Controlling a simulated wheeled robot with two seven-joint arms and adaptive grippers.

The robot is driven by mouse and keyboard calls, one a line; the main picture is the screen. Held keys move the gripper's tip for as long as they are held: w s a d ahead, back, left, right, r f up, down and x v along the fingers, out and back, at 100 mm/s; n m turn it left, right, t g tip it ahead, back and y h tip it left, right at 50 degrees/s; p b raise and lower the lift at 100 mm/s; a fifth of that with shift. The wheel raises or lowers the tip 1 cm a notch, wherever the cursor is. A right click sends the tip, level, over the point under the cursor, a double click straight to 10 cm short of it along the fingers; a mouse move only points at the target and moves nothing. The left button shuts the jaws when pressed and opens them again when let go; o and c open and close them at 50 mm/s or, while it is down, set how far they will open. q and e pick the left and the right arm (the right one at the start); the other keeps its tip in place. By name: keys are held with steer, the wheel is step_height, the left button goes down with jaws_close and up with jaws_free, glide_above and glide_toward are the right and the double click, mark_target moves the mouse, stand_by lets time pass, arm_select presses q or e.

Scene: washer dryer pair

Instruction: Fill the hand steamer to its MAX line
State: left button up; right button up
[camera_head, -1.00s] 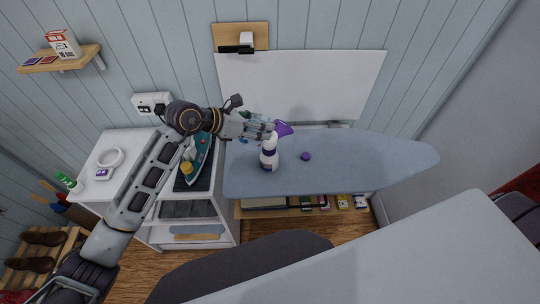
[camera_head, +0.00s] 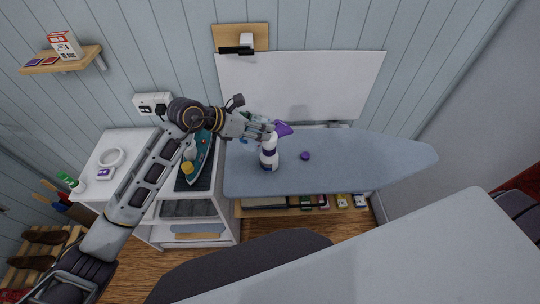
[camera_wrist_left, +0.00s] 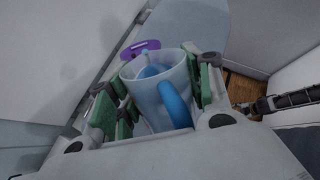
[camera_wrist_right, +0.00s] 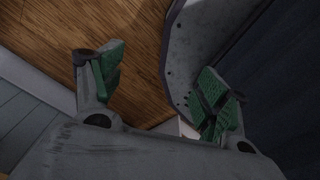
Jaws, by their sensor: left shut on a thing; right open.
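The hand steamer (camera_head: 268,157), white with a purple head (camera_head: 283,128), stands upright on the ironing board. A small purple cap (camera_head: 305,156) lies on the board to its right. My left gripper (camera_head: 264,126) is beside the steamer's upper part and largely covers what it holds there. In the left wrist view my left gripper (camera_wrist_left: 158,85) is shut on a translucent cup (camera_wrist_left: 158,98) with a blue handle (camera_wrist_left: 174,103). A bluish shape shows inside the cup; I cannot tell the water level. My right gripper (camera_wrist_right: 165,85) is open and empty above the wooden floor.
The ironing board (camera_head: 380,160) is clear to the right. A teal iron (camera_head: 200,158) stands on the white cabinet at the left, with a white ring (camera_head: 110,158) farther left. A wall shelf (camera_head: 240,38) hangs above. A grey surface (camera_head: 400,245) fills the lower right.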

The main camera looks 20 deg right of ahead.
arm_select(q)
steer(key=shift+f+y, duration=0.1)
steer(key=shift+y, duration=0.2)
arm_select(e)
steer(key=shift+a+r, duration=0.1)
steer(key=shift+a, duration=0.85)
steer(key=shift+d, duration=0.2)
steer(key=shift+d, duration=0.75)
steer(key=shift+a, duration=0.1)
steer(key=shift+a, duration=0.85)
